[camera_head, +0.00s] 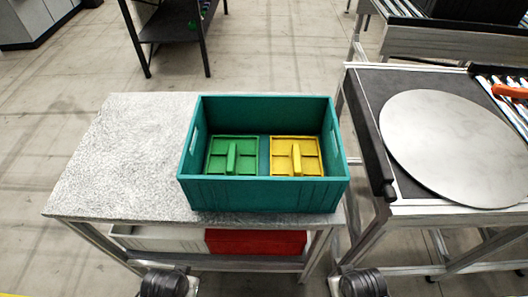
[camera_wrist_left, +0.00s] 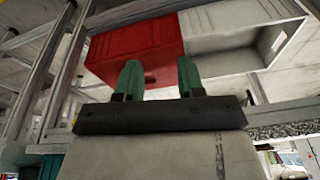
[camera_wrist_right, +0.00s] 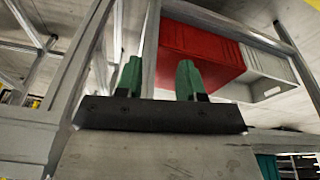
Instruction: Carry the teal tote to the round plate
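The teal tote (camera_head: 265,195) stands upright on the near right part of the grey speckled table (camera_head: 125,150). It holds a green divided insert (camera_head: 218,160) and a yellow one (camera_head: 308,165), side by side. The round plate (camera_head: 455,140) is a flat grey disc on the dark-topped stand to the right, apart from the tote. My left gripper (camera_wrist_left: 159,78) is open and empty, facing the table's underside shelf. My right gripper (camera_wrist_right: 159,78) is also open and empty. Both are below the tote and not touching it. Only dark parts of my arms show at the head view's bottom edge.
A red bin (camera_head: 255,241) and a light grey bin (camera_head: 150,238) sit on the shelf under the table. A gap separates the table from the plate's stand (camera_head: 365,100). A black rack (camera_head: 172,30) stands behind. The table's left part is clear.

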